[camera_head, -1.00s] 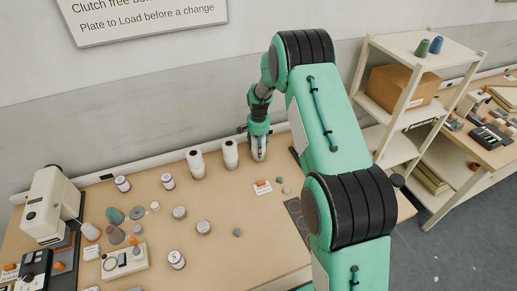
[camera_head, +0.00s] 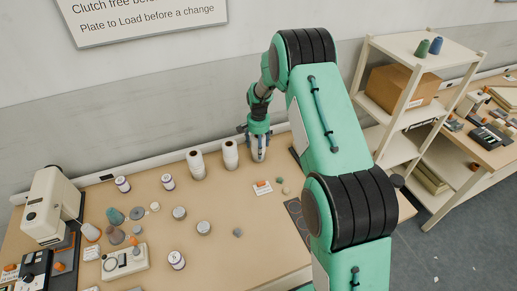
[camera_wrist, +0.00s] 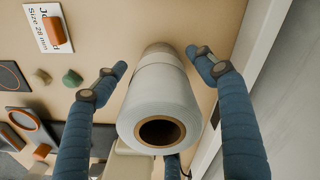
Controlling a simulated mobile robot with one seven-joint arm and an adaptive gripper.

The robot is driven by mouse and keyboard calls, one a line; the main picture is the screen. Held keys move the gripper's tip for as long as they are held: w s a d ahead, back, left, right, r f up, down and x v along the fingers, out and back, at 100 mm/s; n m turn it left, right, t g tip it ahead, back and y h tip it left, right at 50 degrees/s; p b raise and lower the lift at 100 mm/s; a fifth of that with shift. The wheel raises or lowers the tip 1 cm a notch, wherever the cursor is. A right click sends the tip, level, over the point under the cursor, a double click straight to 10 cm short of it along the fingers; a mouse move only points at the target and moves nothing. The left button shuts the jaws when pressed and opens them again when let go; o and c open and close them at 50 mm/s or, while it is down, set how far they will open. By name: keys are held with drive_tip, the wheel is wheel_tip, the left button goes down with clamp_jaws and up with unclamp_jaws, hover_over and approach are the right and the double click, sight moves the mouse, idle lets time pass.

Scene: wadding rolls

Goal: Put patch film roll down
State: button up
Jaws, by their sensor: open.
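The patch film roll (camera_head: 258,152) is a pale cylinder standing upright at the back of the bench, to the right of two similar rolls. The wrist view shows it end-on as a pale blue-grey roll (camera_wrist: 158,100) with a brown hollow core. My gripper (camera_head: 258,138) is above and around its upper part. In the wrist view my gripper's (camera_wrist: 158,66) blue fingers are spread on both sides of the roll, with gaps between. Part of a further finger shows at the bottom edge. In the head view the gripper hides the roll's top.
Two white rolls (camera_head: 196,165) (camera_head: 230,155) stand close on the left. A card with an orange piece (camera_head: 263,188) lies in front, with small green and tan pieces beside it. The wall runs close behind. A shelf unit (camera_head: 405,110) stands to the right.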

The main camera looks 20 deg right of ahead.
wheel_tip(320, 180, up, 11)
drive_tip(key=shift+r+p, duration=0.1)
drive_tip(key=shift+p, duration=0.65)
drive_tip(key=shift+r, duration=0.1)
drive_tip(key=shift+r, duration=0.1)
drive_tip(key=shift+r, duration=0.25)
drive_tip(key=s+a+r+n+t, duration=0.15)
drive_tip(key=s+a+r, duration=0.25)
drive_tip(key=s+r, duration=0.75)
drive_tip(key=s+a+r+n+t, duration=0.1)
drive_tip(key=s+a+r+n, duration=0.2)
drive_tip(key=s+r, duration=0.85)
drive_tip(key=s+a+r+n+t, duration=0.1)
drive_tip(key=s+r, duration=0.1)
drive_tip(key=s, duration=0.6)
drive_tip(key=s+a+r+n+t, duration=0.1)
drive_tip(key=s+a+r+n, duration=0.1)
drive_tip(key=s, duration=0.7)
drive_tip(key=s+a+r+n+t, duration=0.1)
drive_tip(key=s+r, duration=0.3)
drive_tip(key=s, duration=0.4)
drive_tip(key=shift+s+a, duration=0.15)
drive_tip(key=shift+a, duration=0.35)
